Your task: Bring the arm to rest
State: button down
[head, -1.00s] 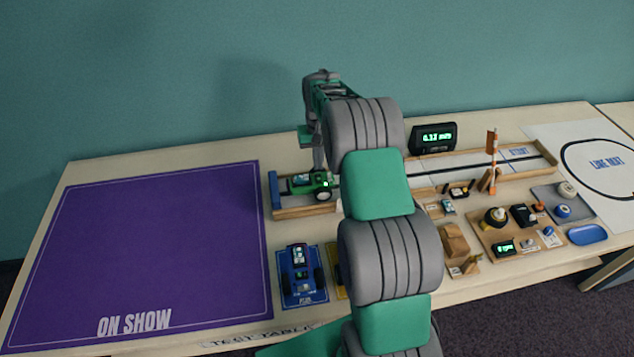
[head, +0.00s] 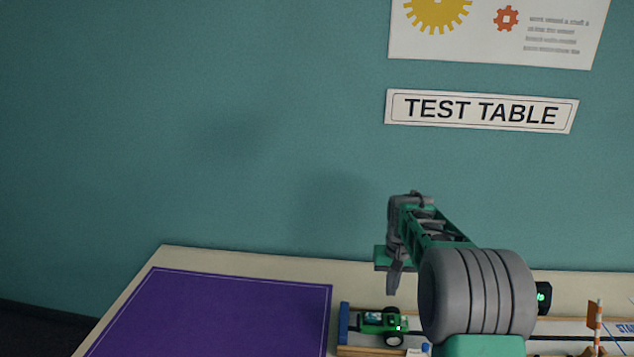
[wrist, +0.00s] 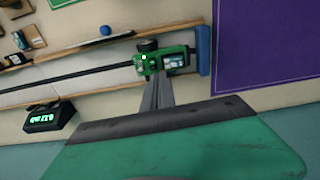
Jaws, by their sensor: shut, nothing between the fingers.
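My gripper (head: 394,283) points down near the left end of the track in the head view, its fingers together and empty. In the wrist view my gripper's closed fingers (wrist: 157,92) show in front of a green toy car. The green car (head: 382,323) stands on the track (head: 365,350) beside the blue end block (head: 343,322). The car (wrist: 165,61) and the blue block (wrist: 203,50) also show in the wrist view. I cannot tell from these views whether the fingers touch the car. My arm hides part of the table.
The purple mat (head: 225,315) lies bare on the left of the table. A black display (wrist: 49,118) with green digits stands beside the track. An orange-and-white post (head: 594,322) stands at the right. A "TEST TABLE" sign (head: 481,110) hangs on the wall, clear of the arm.

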jog(key=s+a+r+n+t, duration=0.1)
jog(key=s+a+r, duration=0.2)
jog(key=s+r, duration=0.25)
jog(key=s+a+r+t, duration=0.1)
jog(key=s+a+r, duration=0.3)
jog(key=s, duration=0.3)
jog(key=s+a+f+n+t, duration=0.1)
jog(key=s+a, duration=0.2)
jog(key=s, duration=0.9)
jog(key=shift+s+a, duration=0.15)
jog(key=shift+s, duration=0.05)
jog(key=shift+s+a, duration=0.1)
